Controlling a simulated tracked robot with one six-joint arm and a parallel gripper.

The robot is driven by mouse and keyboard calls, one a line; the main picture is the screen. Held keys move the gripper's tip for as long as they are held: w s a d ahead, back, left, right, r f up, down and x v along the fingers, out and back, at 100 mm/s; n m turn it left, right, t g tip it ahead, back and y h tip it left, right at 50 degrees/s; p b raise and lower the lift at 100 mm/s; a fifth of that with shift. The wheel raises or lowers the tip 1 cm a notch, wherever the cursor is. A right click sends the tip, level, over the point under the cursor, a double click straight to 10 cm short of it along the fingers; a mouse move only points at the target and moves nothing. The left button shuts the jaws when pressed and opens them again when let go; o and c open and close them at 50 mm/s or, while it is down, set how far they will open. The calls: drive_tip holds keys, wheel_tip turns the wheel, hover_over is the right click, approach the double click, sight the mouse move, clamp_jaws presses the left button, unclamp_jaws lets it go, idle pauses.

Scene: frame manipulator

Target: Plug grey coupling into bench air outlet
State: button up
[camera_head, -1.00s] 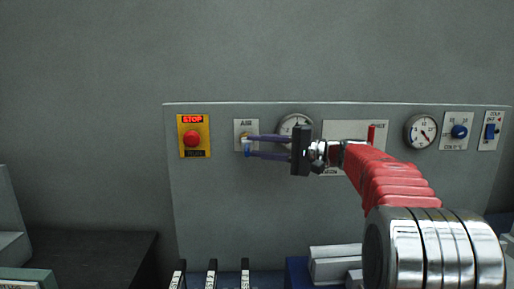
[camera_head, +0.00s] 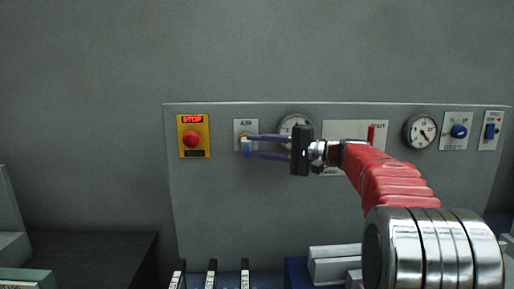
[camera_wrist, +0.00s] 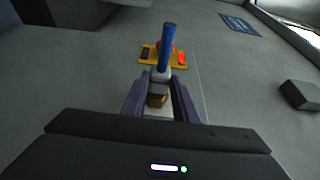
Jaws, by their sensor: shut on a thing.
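My gripper (camera_head: 249,147) reaches left across the panel, its two purple fingers at the air outlet plate (camera_head: 240,126). In the wrist view my gripper (camera_wrist: 160,86) is shut on the grey coupling (camera_wrist: 160,76), which sits between the fingertips. A blue hose (camera_wrist: 168,45) extends from the coupling; a bit of blue (camera_head: 246,149) also shows at the fingertips in the head view. The brass air outlet (camera_wrist: 157,100) lies right by the coupling, in line with it. The fingers partly cover this spot, so I cannot tell how deep the two are joined.
A yellow plate with a red stop button (camera_head: 191,139) is left of the outlet. A gauge (camera_head: 296,124) is partly behind my fingers. A red lever (camera_head: 371,133), another gauge (camera_head: 420,131) and a blue knob (camera_head: 459,131) are to the right. The wall above is clear.

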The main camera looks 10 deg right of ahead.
drive_tip(key=shift+w, duration=0.45)
drive_tip(key=o, duration=1)
drive_tip(key=shift+d, duration=0.1)
drive_tip(key=shift+o, duration=0.2)
drive_tip(key=v, duration=1.3)
drive_tip(key=shift+s+d, duration=0.2)
drive_tip(key=shift+d, duration=0.15)
